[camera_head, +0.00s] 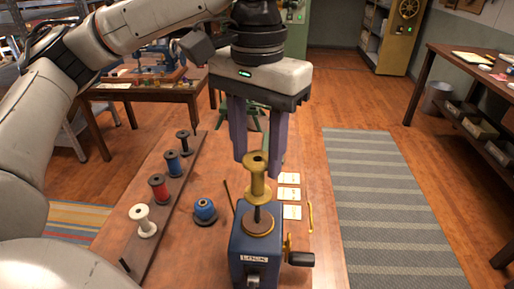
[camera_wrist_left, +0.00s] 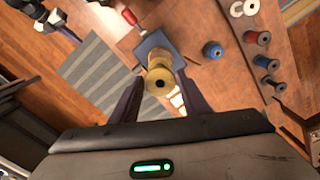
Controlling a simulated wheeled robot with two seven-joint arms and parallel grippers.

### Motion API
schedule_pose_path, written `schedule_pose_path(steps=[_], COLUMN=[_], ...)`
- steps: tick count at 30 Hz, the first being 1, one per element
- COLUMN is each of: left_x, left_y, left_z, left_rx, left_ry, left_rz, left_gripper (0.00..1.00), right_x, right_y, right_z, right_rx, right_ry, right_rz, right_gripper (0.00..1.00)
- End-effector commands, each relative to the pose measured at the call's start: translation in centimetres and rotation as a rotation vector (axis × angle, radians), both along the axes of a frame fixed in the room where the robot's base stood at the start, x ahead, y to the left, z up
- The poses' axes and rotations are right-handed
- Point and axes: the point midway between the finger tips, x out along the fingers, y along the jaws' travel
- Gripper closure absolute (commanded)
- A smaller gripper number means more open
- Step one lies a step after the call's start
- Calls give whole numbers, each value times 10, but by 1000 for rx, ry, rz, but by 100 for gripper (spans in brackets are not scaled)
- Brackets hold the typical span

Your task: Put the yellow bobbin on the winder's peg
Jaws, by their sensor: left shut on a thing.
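The yellow bobbin (camera_head: 257,184) is upright between the fingers of my left gripper (camera_head: 258,167), which is shut on its upper part. In the wrist view the bobbin (camera_wrist_left: 160,68) shows end-on between the fingertips (camera_wrist_left: 160,80). The blue winder (camera_head: 250,262) stands on the table below, with a round brown plate (camera_head: 258,228) on top and a dark peg (camera_head: 257,214) rising from it. The bobbin is in line over the peg, and a length of peg shows beneath its lower flange. I cannot tell whether the peg's tip is inside the bobbin.
A rack board (camera_head: 160,237) at left holds white (camera_head: 144,222), red (camera_head: 159,190), blue (camera_head: 173,165) and black (camera_head: 183,144) spools. A blue spool (camera_head: 205,210) stands left of the winder. The crank handle (camera_head: 300,259) sticks out right. Cards (camera_head: 290,195) lie behind it.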

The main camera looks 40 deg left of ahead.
Motion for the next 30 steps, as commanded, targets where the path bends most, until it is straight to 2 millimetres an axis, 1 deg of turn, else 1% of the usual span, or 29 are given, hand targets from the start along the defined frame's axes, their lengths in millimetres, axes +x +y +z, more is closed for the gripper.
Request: schedule_pose_path(steps=[30], left_x=[0], left_y=[0], left_z=[-42], left_rx=[0], left_ry=[0], left_rz=[0], left_gripper=[74], right_x=[0], right_y=[0], right_z=[-8], right_rx=[0], right_ry=[0], right_rz=[0], right_gripper=[100])
